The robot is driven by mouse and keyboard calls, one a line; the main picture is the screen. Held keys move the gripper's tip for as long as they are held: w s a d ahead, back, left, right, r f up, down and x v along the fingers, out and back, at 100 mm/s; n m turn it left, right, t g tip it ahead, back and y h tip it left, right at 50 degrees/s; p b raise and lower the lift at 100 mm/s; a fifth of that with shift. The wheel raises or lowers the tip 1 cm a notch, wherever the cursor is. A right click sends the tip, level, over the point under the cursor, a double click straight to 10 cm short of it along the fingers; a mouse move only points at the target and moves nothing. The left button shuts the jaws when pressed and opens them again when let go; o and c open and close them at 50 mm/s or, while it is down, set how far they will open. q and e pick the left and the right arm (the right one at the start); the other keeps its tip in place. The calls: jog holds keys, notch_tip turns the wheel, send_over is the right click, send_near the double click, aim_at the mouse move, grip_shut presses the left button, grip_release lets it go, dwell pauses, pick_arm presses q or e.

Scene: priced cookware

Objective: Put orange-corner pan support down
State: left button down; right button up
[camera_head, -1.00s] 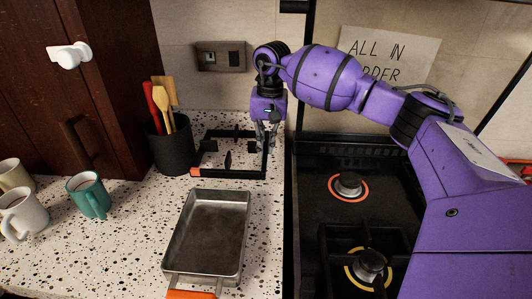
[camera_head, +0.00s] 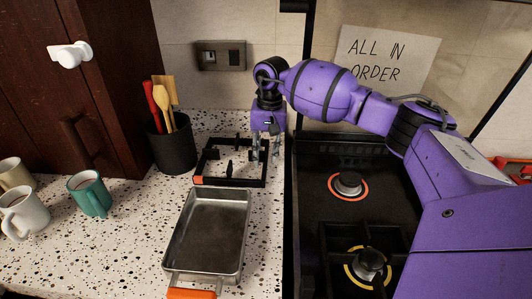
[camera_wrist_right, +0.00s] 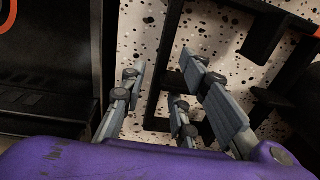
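The black pan support (camera_head: 232,183) lies on the speckled counter behind the metal pan, next to the utensil holder. Its orange corner (camera_head: 198,180) is at the front left. My right gripper (camera_head: 265,155) is over the support's right side, pointing down, with its fingers spread. In the right wrist view, the gripper (camera_wrist_right: 170,85) has its fingers apart on either side of a black bar of the support (camera_wrist_right: 168,65), with speckled counter visible between them. My left gripper is out of view.
A metal pan (camera_head: 208,237) with an orange handle lies in front of the support. The utensil holder (camera_head: 172,150) stands to its left, mugs (camera_head: 90,195) farther left. The stove (camera_head: 345,155) on the right has a bare red-ringed burner (camera_head: 348,186) and a yellow-ringed one (camera_head: 368,266).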

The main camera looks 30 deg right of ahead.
notch_tip(320, 180, up, 8)
jog(key=shift+s+d+f+b, duration=0.15)
jog(key=shift+b, duration=0.2)
